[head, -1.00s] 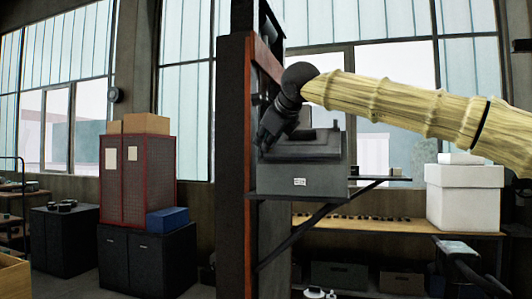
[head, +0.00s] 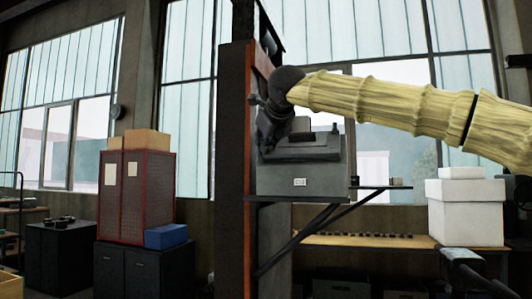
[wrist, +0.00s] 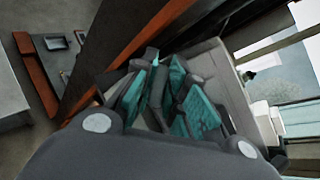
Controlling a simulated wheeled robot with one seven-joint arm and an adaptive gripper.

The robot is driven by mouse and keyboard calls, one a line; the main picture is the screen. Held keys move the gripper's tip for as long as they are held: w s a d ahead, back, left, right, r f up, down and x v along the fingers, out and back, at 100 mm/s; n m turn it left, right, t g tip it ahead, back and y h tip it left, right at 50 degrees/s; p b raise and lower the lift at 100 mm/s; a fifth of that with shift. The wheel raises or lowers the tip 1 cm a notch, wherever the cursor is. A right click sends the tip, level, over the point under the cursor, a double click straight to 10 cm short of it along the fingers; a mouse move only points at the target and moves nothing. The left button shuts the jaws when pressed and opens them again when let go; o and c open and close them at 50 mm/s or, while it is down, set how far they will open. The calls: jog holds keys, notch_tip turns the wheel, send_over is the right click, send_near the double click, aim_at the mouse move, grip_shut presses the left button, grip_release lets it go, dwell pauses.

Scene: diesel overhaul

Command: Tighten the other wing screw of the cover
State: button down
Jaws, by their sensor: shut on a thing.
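The grey box (head: 300,181) with a small white label sits on a bracket shelf beside the dark post in the head view. Its darker cover (head: 305,151) lies on top. My gripper (head: 266,148) points down at the cover's left end, close to the post. In the wrist view, the teal-padded fingers (wrist: 170,98) are closed together over the grey cover area. They are shut on a small part, which I take to be the wing screw; the fingers hide most of it.
The dark post (head: 233,170) with its orange edge stands directly left of my gripper. The shelf (head: 372,188) extends right with small parts. White boxes (head: 466,210) stand on a bench behind. A red cabinet (head: 136,187) is far left.

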jog(key=shift+a+f+m+t+h+b, duration=0.1)
jog(key=shift+f+m+t+h+b, duration=0.3)
jog(key=shift+m+b, duration=0.4)
jog(key=shift+r+m+h+b, duration=0.1)
jog(key=shift+m+h+b, duration=0.3)
jog(key=shift+m+b, duration=0.1)
jog(key=shift+f+m+h+b, duration=0.3)
jog(key=shift+m+b, duration=0.2)
jog(key=shift+b, duration=0.35)
jog(key=shift+m+t+h+b, duration=0.4)
jog(key=shift+m+h+b, duration=0.3)
jog(key=shift+m+b, duration=0.25)
jog(key=shift+a+m+b, duration=0.1)
jog(key=shift+m+b, duration=0.35)
jog(key=shift+m, duration=0.1)
jog(key=shift+r+m+h, duration=0.3)
jog(key=shift+m+h, duration=0.4)
